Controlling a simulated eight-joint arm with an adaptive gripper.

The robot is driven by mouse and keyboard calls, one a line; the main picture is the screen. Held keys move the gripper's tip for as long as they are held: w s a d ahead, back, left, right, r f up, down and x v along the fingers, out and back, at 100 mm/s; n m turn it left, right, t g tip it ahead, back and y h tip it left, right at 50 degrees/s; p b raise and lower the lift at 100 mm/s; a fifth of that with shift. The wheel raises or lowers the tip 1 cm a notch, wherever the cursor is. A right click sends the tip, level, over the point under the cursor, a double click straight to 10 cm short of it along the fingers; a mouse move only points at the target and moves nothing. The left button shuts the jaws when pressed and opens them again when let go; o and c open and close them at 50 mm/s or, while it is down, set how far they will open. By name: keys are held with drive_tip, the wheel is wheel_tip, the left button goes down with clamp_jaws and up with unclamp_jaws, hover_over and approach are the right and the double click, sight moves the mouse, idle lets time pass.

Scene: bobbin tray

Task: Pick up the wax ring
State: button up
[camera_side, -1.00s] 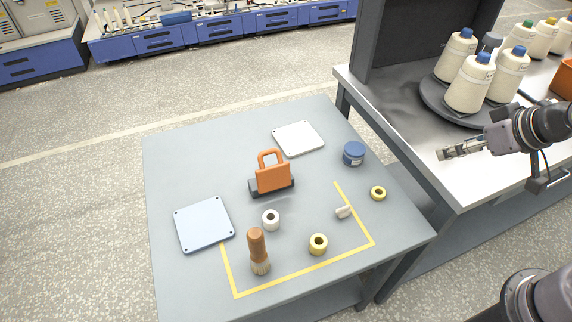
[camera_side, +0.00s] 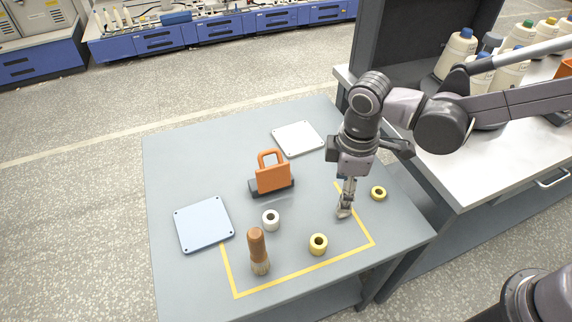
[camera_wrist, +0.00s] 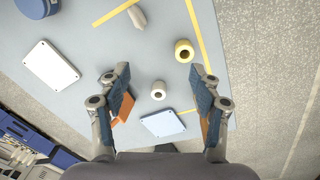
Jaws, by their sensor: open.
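A small flat yellow ring (camera_side: 378,198), which looks like the wax ring, lies on the grey table just outside the yellow tape line at the right. A taller pale-yellow roll (camera_side: 318,251) stands near the front tape line; it also shows in the wrist view (camera_wrist: 184,57). I cannot be certain which of the two is the wax ring. My gripper (camera_side: 347,198) points down above a small pale piece (camera_side: 343,213), left of the flat ring. Its fingers are spread with nothing held between them in the wrist view (camera_wrist: 160,72).
An orange-handled block (camera_side: 272,180) stands mid-table and a wooden-handled brush (camera_side: 258,245) at the front. A light-blue plate (camera_side: 203,224) and a white plate (camera_side: 298,138) lie flat. A blue jar (camera_wrist: 36,8) shows in the wrist view; my arm hides it from the side.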

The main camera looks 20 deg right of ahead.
sight(319, 242)
drive_tip(key=s+a+f+n+g+h, duration=0.1)
drive_tip(key=s+a+f+n, duration=0.15)
drive_tip(key=a+f, duration=0.3)
drive_tip(key=shift+n, duration=0.35)
drive_tip(key=shift+w+d+f, duration=0.1)
drive_tip(key=shift+d+f, duration=0.05)
drive_tip(key=shift+f, duration=2.45)
drive_tip(key=shift+w+d+f, duration=0.1)
drive_tip(key=shift+d+f, duration=0.05)
drive_tip(key=shift+f, duration=2.4)
drive_tip(key=c, duration=1.1)
